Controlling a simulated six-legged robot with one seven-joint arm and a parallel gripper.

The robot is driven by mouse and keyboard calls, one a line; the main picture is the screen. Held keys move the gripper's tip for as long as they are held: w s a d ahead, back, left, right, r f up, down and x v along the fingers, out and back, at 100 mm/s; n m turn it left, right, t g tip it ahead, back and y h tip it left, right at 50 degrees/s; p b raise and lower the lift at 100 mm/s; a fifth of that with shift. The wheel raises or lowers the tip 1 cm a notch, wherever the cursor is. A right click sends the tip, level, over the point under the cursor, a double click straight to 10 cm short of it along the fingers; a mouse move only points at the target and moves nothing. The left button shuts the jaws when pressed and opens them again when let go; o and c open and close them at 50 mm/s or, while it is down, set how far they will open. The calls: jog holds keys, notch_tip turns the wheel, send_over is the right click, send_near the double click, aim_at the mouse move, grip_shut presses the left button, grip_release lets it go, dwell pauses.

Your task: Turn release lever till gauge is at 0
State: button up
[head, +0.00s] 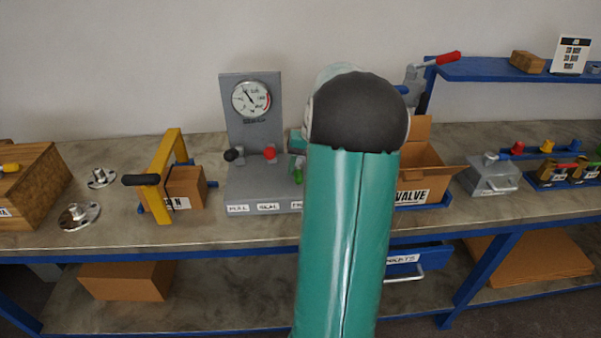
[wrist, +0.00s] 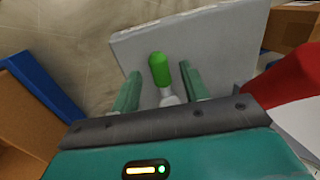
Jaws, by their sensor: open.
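The gauge (head: 251,99) is a round white dial on a grey upright panel. Its thin needle seems to point up and left; the numbers are too small to read. On the grey stand (head: 253,188) are a black-knobbed lever (head: 231,155), a red-knobbed lever (head: 269,153) and a green-knobbed lever (head: 298,177). The label below the green one is partly hidden by my arm. In the wrist view the green knob (wrist: 160,70) is between the two fingers of my open gripper (wrist: 160,78), with a gap on both sides. My arm hides most of the gripper in the head view.
A large red shape (wrist: 295,82) is close to my gripper's right side in the wrist view. A yellow frame (head: 163,175) with a cardboard box stands left of the stand. An open carton (head: 425,175) labelled VALVE stands right, behind my arm. Flanges (head: 79,215) lie at left.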

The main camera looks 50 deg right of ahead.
jog(key=shift+x, duration=0.85)
grip_shut()
